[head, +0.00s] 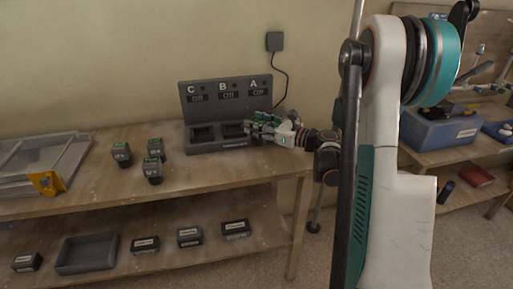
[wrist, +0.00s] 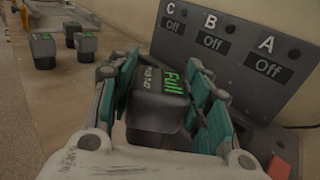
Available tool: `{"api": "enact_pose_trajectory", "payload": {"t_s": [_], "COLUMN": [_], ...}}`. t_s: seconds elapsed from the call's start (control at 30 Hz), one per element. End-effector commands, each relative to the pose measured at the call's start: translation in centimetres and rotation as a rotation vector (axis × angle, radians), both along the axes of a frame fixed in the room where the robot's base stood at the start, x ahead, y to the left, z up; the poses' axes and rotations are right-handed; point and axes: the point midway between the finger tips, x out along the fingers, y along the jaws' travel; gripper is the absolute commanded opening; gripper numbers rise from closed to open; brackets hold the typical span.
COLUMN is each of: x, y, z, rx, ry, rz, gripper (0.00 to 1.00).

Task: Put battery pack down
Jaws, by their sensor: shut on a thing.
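My gripper (head: 262,124) is shut on a dark battery pack (wrist: 158,108); its teal fingers (wrist: 162,70) press both sides. The pack has a green "Full" label on top. In the head view my fingers mostly hide the pack. They are at the right end of a dark grey charger (head: 200,148), in front of the panel marked A. The charger's back panel (wrist: 200,50) reads C, B, A, each "Off". Bays under C and B look empty; the A bay is hidden. Whether the held pack touches the charger, I cannot tell.
Three green-topped battery packs (head: 121,154) stand on the wooden bench (head: 215,172) left of the charger. A grey tray with an orange part (head: 45,182) is farther left. The lower shelf has an open tray (head: 87,254) and several labelled boxes (head: 189,236). The bench front is clear.

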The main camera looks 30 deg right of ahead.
Motion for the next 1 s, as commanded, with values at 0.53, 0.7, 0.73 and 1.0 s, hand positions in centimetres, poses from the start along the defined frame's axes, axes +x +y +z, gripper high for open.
{"api": "enact_pose_trajectory", "payload": {"t_s": [0.53, 0.7, 0.73, 1.0], "x": [0.0, 0.0, 0.0, 0.0], "y": [0.0, 0.0, 0.0, 0.0], "z": [-6.2, -6.9, -6.8, -7.1], "rx": [0.0, 0.0, 0.0, 0.0], "ry": [-0.001, -0.001, -0.001, 0.0], "rz": [0.0, 0.0, 0.0, 0.0], "gripper": [0.05, 0.05, 0.05, 0.47]}}
